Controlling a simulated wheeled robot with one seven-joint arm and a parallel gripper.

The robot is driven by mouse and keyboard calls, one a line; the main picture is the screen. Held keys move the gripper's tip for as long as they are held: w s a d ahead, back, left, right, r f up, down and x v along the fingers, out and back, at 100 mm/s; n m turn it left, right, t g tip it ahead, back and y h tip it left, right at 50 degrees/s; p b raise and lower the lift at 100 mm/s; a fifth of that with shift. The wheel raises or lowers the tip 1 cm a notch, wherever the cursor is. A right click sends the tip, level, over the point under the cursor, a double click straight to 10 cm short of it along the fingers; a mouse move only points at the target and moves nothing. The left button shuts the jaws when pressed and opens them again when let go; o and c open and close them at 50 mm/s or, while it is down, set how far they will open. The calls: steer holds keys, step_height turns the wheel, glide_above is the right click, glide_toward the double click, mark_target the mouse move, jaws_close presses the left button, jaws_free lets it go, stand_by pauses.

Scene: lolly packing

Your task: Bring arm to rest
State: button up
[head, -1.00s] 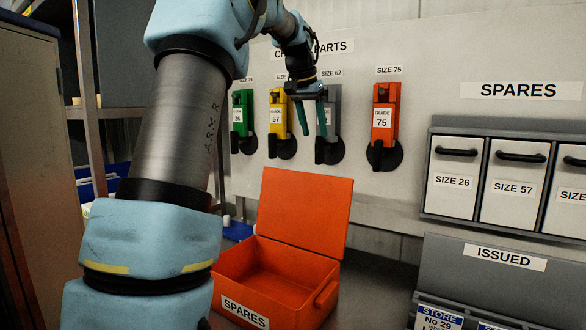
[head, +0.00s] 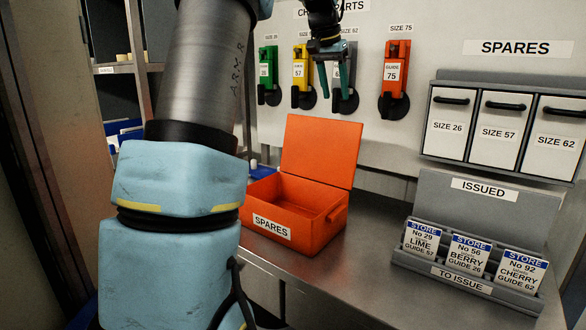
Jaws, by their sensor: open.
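My gripper (head: 334,82) is in the upper middle of the head view, pointing down with its two teal fingers apart and nothing between them. It hangs in front of the wall panel and partly hides the grey size 62 guide (head: 345,103). My blue and grey arm rises on the left and runs out of the top of the picture. The open orange spares box (head: 310,238) stands on the bench below the gripper, with its lid raised. The part of its inside that shows is empty.
Green (head: 267,72), yellow (head: 301,75) and orange (head: 391,82) guides hang on the wall. Labelled spares drawers (head: 502,128) are shut at the right. Below them a rack (head: 462,284) holds three store cards. The steel bench (head: 330,275) is bare before the box.

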steer(key=s+a+f+n, duration=0.2)
steer(key=s+a+f, duration=0.4)
steer(key=s+f, duration=0.3)
steer(key=s+a+f+n+g+y, duration=0.1)
steer(key=s+a+f+n, duration=0.1)
steer(key=s+a+f, duration=0.3)
steer(key=s+a+f+n+y, duration=0.1)
steer(key=s+a+f, duration=0.5)
steer(key=s+f, duration=0.7)
steer(key=shift+s+a+f+n+g, duration=0.15)
steer(key=shift+s+a+n+g, duration=0.15)
steer(key=shift+n+g, duration=0.1)
steer(key=shift+c, duration=0.2)
